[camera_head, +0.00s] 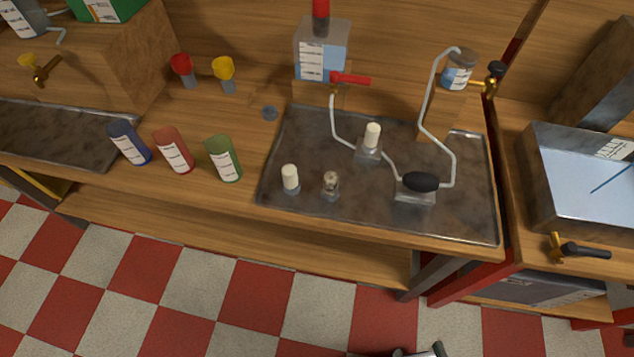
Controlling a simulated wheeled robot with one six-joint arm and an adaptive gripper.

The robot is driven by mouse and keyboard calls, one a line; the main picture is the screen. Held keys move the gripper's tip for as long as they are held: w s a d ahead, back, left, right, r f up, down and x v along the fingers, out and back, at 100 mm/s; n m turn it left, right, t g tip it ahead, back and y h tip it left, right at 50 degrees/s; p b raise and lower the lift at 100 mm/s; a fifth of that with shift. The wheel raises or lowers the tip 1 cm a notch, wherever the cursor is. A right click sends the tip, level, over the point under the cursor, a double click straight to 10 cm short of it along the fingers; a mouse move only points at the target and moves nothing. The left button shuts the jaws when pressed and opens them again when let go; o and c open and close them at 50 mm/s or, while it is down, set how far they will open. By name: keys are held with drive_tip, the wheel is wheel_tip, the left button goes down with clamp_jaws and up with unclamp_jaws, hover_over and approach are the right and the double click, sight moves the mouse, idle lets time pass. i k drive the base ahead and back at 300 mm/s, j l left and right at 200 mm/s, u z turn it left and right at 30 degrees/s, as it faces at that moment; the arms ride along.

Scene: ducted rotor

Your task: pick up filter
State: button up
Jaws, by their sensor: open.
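A small off-white cylinder, which looks like the filter (290,177), stands upright in a clear base at the front left of the dark metal tray (462,215). A similar white cylinder (372,135) stands in a clear block (369,154) near the tray's middle, with tubing on both sides. I cannot tell for sure which one the task means. A small clear glass piece (331,184) stands just right of the front cylinder. My gripper (420,351) only just shows at the bottom edge, over the floor, open and well away from both cylinders.
Blue (129,142), red (174,150) and green (223,158) labelled containers stand left of the tray. A black-topped clear block (420,184) and bent tubing (437,133) occupy the tray's right side. The tray's front strip is mostly clear.

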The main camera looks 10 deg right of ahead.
sight(331, 178)
drive_tip(key=z, duration=1.45)
drive_tip(key=k+j, duration=0.15)
drive_tip(key=j, duration=0.25)
drive_tip(key=k+j+z, duration=0.1)
drive_tip(key=j, duration=0.35)
drive_tip(key=k+j, duration=0.15)
drive_tip(key=j, duration=0.25)
drive_tip(key=k+j+z, duration=0.1)
drive_tip(key=j, duration=0.3)
drive_tip(key=k+j, duration=0.2)
drive_tip(key=j, duration=0.2)
drive_tip(key=k+j, duration=0.15)
drive_tip(key=j, duration=0.25)
drive_tip(key=k+j+z, duration=0.15)
drive_tip(key=k, duration=0.25)
drive_tip(key=i, duration=0.3)
